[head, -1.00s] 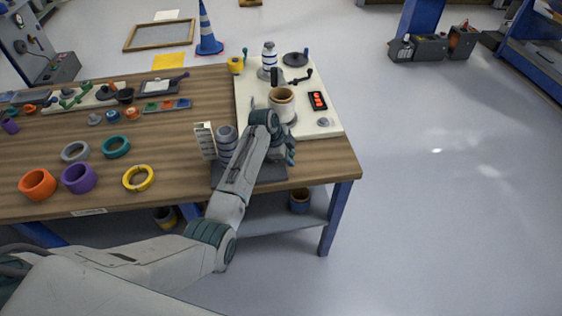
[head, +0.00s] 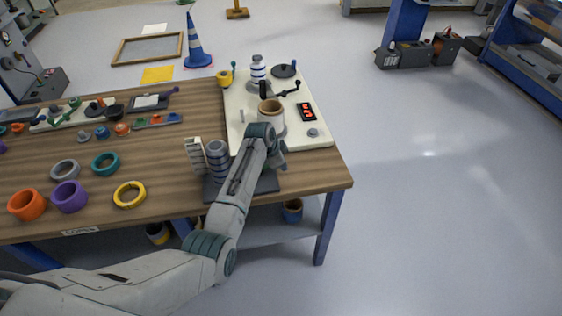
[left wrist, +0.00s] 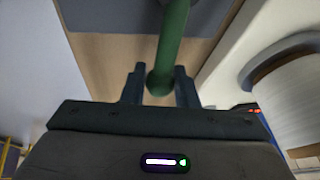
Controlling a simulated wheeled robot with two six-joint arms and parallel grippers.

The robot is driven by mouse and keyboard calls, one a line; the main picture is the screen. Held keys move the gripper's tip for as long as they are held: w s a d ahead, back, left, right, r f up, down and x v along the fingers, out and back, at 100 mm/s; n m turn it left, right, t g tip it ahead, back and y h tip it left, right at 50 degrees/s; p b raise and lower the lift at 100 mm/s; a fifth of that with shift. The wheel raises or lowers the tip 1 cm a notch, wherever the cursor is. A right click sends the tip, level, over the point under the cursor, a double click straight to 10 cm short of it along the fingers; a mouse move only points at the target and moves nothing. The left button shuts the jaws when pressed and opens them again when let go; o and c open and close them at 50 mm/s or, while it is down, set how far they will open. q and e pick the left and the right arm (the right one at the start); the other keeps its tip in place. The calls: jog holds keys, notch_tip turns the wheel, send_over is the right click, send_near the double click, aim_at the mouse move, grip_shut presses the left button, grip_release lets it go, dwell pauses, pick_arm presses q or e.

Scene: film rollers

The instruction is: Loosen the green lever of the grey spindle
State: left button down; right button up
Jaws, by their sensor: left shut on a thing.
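The green lever (left wrist: 172,40) shows in the left wrist view as a rod coming down from the top edge. Its rounded lower end lies between the two fingers of my left gripper (left wrist: 160,88), which are shut on it. In the head view my left gripper (head: 279,157) is near the front of the cream board, and my arm hides most of the lever there. I cannot make out the grey spindle for certain. A pale roller with a brown top (head: 271,112) stands just behind the gripper; a pale cylinder also shows at right in the wrist view (left wrist: 298,100).
The cream board (head: 312,143) also bears a striped spindle (head: 257,70) and a red display (head: 307,112). A striped grey roller (head: 217,162) and a white rack (head: 195,155) stand left of my arm. Coloured rings lie further left, among them a yellow one (head: 130,194).

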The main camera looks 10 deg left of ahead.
jog(key=shift+a, duration=0.15)
pick_arm(q)
jog(key=c, duration=1.2)
grip_release()
jog(key=shift+o, duration=0.2)
pick_arm(e)
jog(key=shift+a, duration=0.4)
jog(key=shift+d, duration=0.1)
pick_arm(q)
jog(key=shift+s+a+r, duration=0.2)
jog(key=shift+r, duration=0.35)
jog(key=b+v, duration=0.2)
jog(key=v, duration=0.7)
jog(key=shift+s+r, duration=0.2)
jog(key=shift+r, duration=0.1)
pick_arm(e)
jog(key=shift+w+d+f, duration=0.1)
jog(key=shift+d+f, duration=0.1)
jog(key=shift+f, duration=0.9)
jog(key=shift+a, duration=0.15)
